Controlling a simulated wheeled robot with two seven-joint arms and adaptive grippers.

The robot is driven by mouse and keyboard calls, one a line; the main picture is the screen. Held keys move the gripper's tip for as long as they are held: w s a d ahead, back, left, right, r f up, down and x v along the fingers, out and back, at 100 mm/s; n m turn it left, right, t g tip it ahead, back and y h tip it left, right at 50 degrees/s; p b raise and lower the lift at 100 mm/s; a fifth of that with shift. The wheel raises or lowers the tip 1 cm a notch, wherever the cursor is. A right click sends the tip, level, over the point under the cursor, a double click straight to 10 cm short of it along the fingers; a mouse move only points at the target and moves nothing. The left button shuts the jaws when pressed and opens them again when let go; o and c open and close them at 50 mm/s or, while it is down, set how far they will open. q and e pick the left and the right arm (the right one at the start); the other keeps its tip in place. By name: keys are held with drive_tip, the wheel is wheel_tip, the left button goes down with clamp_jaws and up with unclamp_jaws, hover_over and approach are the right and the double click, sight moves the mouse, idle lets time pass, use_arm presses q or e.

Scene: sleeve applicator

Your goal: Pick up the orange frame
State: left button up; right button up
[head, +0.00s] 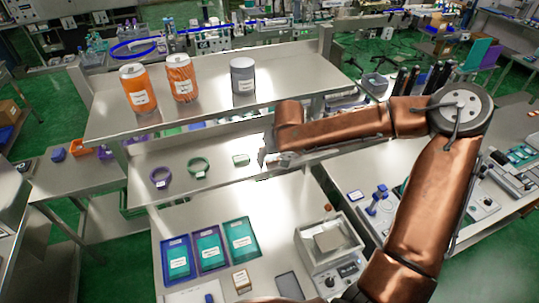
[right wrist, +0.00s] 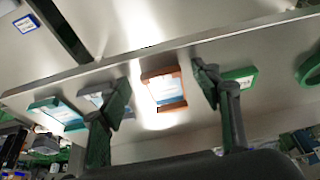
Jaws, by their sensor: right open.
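The orange frame (right wrist: 163,104) lies on the metal shelf, a small rectangle around a pale, bright centre. In the right wrist view it sits between the two spread fingers of my right gripper (right wrist: 162,88), with a gap on both sides. My right gripper is open and holds nothing. In the head view my right gripper (head: 268,156) is at the middle shelf, to the right of a small green frame (head: 241,160). The orange frame is not visible there, apparently hidden by the gripper. My left gripper is not in view.
A purple ring (head: 160,177) and a green ring (head: 198,167) lie left on the middle shelf (head: 222,182). The upper shelf (head: 210,98) with orange and grey cans overhangs behind. In the wrist view, a teal frame (right wrist: 57,114) lies beyond the left finger.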

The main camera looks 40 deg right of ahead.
drive_tip(key=shift+a, duration=0.1)
drive_tip(key=shift+c, duration=0.3)
drive_tip(key=c, duration=1.1)
drive_tip(key=shift+r, duration=0.15)
